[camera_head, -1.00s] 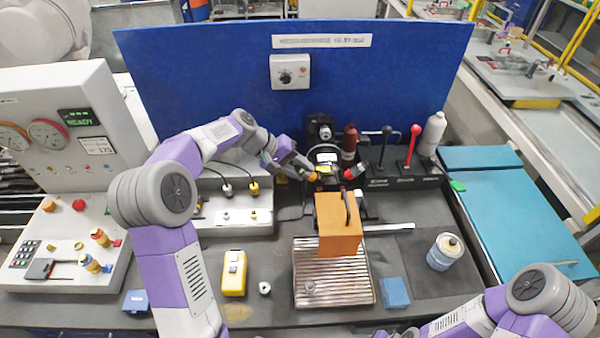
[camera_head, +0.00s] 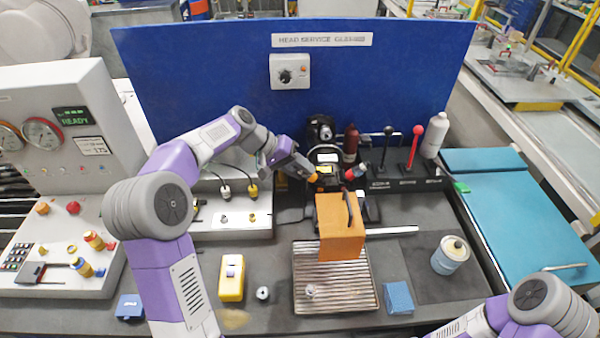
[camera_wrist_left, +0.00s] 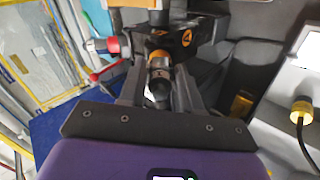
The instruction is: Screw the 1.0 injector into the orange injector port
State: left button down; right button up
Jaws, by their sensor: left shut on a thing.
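My left gripper (camera_head: 306,174) is at the black head block (camera_head: 330,158) behind the orange box. In the left wrist view its two fingers (camera_wrist_left: 159,98) are shut on the injector (camera_wrist_left: 158,78), a small metal cylinder with an orange-yellow band. Its marking is too small to read. The injector points at the black block (camera_wrist_left: 165,35), which carries orange ring marks (camera_wrist_left: 187,38). Its far end meets or nearly meets the block, and the port opening is hidden, so I cannot tell how far it is in. My right gripper is out of view; only part of that arm shows at lower right.
An orange box (camera_head: 340,240) stands in front of the block at the ribbed tray (camera_head: 335,297). A red-ended fitting (camera_head: 355,172) sticks out at the block's right. Levers (camera_head: 412,148) and bottles stand at right. A yellow device (camera_head: 231,278) and a can (camera_head: 449,257) stand nearer.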

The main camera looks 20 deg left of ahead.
pick_arm(q)
jog(key=m+b, duration=0.4)
jog(key=m, duration=0.1)
jog(key=shift+f, duration=0.15)
jog(key=m+b, duration=0.3)
jog(key=shift+m, duration=0.8)
jog(key=shift+m+b, duration=0.85)
jog(key=shift+m, duration=0.15)
jog(key=m+b, duration=0.3)
jog(key=m, duration=0.2)
jog(key=shift+m, duration=0.3)
jog(key=m+b, duration=0.1)
jog(key=m, duration=0.2)
jog(key=shift+m+b, duration=0.3)
jog(key=shift+m, duration=0.4)
